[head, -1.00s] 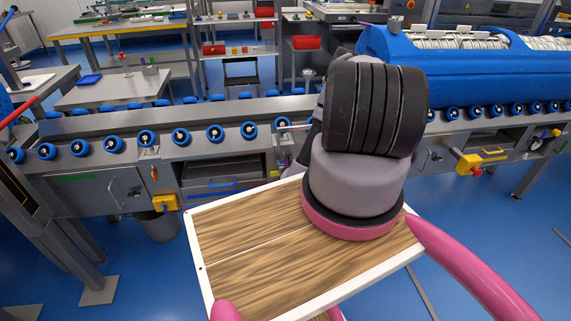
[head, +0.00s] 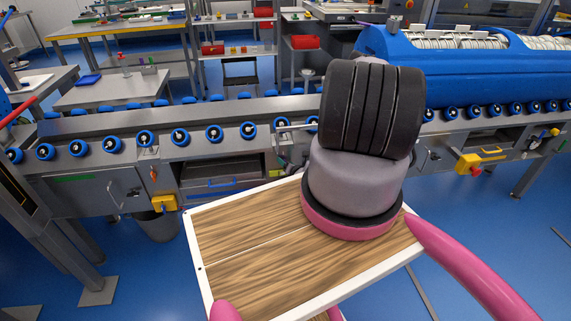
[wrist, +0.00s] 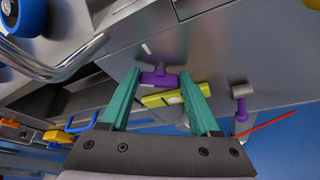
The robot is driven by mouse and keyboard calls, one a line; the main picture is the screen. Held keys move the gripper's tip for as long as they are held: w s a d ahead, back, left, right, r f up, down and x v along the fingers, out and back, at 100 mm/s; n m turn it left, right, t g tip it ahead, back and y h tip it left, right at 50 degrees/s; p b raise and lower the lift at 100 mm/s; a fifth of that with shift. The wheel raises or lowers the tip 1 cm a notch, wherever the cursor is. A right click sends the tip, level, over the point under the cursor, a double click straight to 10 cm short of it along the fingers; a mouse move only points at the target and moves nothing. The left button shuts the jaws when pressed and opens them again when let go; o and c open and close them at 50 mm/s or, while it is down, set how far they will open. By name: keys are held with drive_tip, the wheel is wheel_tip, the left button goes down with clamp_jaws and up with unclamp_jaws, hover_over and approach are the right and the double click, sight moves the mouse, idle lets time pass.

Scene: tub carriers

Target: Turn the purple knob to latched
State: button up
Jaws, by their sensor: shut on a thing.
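The purple knob (wrist: 158,79) shows in the wrist view as a small T-shaped handle on a grey metal panel. My gripper (wrist: 162,76) has two green fingers, one on each side of the knob, and is shut on its crossbar. A yellow-green piece (wrist: 172,97) lies just below the knob in the picture, between the fingers. I cannot read any latched marking. In the head view my own arm hides the gripper and the knob.
A grey lever with a purple lower part (wrist: 240,101) is right of the gripper. A bent metal handle (wrist: 62,66) is at the left. In the head view a conveyor (head: 95,123) with blue rollers runs across, with a blue machine (head: 460,70) at right.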

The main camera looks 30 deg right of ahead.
drive_tip(key=m+t+y, duration=0.1)
drive_tip(key=m, duration=0.2)
drive_tip(key=f+m+t+y, duration=0.1)
drive_tip(key=m, duration=0.2)
drive_tip(key=m+t, duration=0.1)
drive_tip(key=m, duration=0.2)
drive_tip(key=shift+s+d+f+t+y, duration=0.1)
drive_tip(key=shift+d+f+t+y, duration=0.05)
drive_tip(key=shift+d+t+y, duration=0.2)
drive_tip(key=shift+m, duration=0.3)
drive_tip(key=o, duration=1.4)
drive_tip(key=shift+c, duration=0.2)
drive_tip(key=s+d, duration=0.1)
drive_tip(key=s, duration=0.9)
drive_tip(key=shift+s, duration=0.4)
drive_tip(key=shift+s+d, duration=0.1)
drive_tip(key=shift+d, duration=0.05)
